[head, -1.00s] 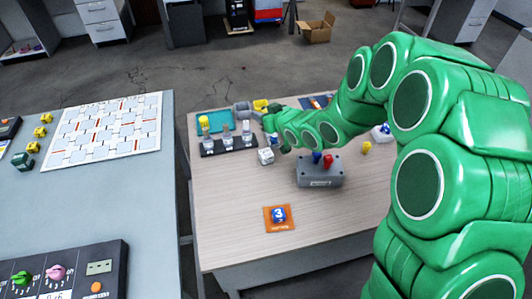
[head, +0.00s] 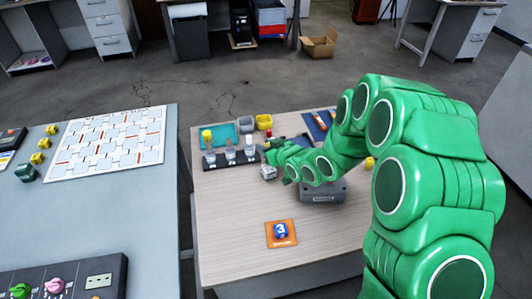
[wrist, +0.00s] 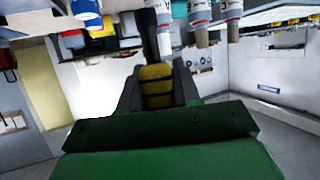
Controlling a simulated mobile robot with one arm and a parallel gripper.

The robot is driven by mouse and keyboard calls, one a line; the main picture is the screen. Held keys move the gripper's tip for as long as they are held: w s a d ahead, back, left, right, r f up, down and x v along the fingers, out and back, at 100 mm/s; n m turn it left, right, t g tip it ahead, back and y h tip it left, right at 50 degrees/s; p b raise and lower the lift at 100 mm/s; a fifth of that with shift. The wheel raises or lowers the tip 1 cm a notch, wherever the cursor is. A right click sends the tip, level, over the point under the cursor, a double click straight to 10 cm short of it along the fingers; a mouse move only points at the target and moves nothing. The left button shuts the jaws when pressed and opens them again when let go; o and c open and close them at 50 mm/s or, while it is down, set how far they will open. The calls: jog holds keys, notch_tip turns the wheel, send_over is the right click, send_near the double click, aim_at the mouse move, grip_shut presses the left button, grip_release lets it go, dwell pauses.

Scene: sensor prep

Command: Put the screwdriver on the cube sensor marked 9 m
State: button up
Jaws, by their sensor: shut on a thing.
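My gripper (wrist: 157,90) is shut on the screwdriver, whose yellow-and-black handle (wrist: 156,86) shows between the fingers in the wrist view. A dark shaft extends from it toward the top of that view. In the head view my gripper (head: 271,153) is by the right end of the vial rack, just above and behind a small white cube (head: 269,173). The screwdriver cannot be made out there. The white cube's marking is too small to read. A blue cube (head: 281,230) marked 3 sits on an orange pad (head: 284,241) at the front of the table.
A black rack (head: 222,161) with labelled vials stands left of my gripper. Behind are a teal tray (head: 219,134), a grey bin (head: 246,126) and a yellow bin (head: 264,121). A grey box (head: 322,193) lies partly under my arm. The table's front left is clear.

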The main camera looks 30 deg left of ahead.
jog(key=shift+f, duration=1.5)
jog(key=shift+f, duration=0.1)
jog(key=o, duration=1.1)
jog(key=shift+c, duration=0.2)
jog(key=shift+r, duration=0.2)
jog(key=v, duration=1.2)
jog(key=shift+f, duration=0.1)
